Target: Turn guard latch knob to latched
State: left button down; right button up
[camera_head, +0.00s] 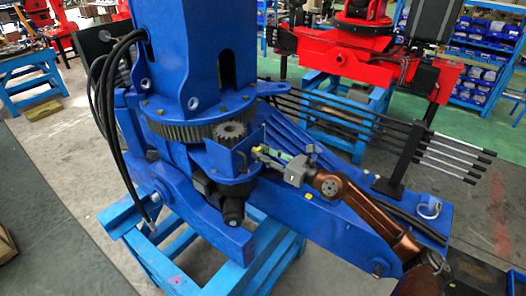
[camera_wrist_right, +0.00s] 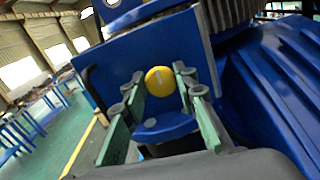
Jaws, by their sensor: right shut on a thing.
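The guard latch knob is a round yellow knob (camera_wrist_right: 160,80) with a pale line across its face. It sits on the blue guard plate (camera_wrist_right: 108,65) of the crane. In the head view the knob (camera_head: 256,150) is a small yellow spot beside the blue gear housing, partly hidden by my fingers. My right gripper (camera_head: 264,152) reaches it from the right; its green-sided fingers also show in the wrist view (camera_wrist_right: 162,84), one on each side of the knob. It is shut on the knob. My left gripper is not in view.
The blue crane column (camera_head: 188,50) rises over a toothed ring (camera_head: 185,130) and a small pinion gear (camera_head: 230,132). A dark motor (camera_head: 232,208) hangs below the housing. Black hoses (camera_head: 103,95) loop at the left. A red crane stand (camera_head: 340,50) is behind.

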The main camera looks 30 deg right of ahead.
jog(key=m+p, duration=0.6)
jog(key=shift+d+r, duration=0.1)
jog(key=shift+r, duration=0.05)
jog(key=m+p, duration=0.3)
jog(key=shift+w+m, duration=0.1)
jog(key=shift+m, duration=0.3)
jog(key=m+p, duration=0.2)
jog(key=m, duration=0.1)
jog(key=shift+d+m+p, duration=0.1)
jog(key=shift+m+p, duration=0.2)
jog(key=shift+p, duration=0.1)
jog(key=shift+f+m+p, duration=0.2)
jog(key=shift+m, duration=0.6)
jog(key=shift+f+m+p, duration=0.15)
jog(key=shift+m+p, duration=0.05)
jog(key=shift+m, duration=0.6)
jog(key=o, duration=1.2)
jog(key=shift+c, duration=0.2)
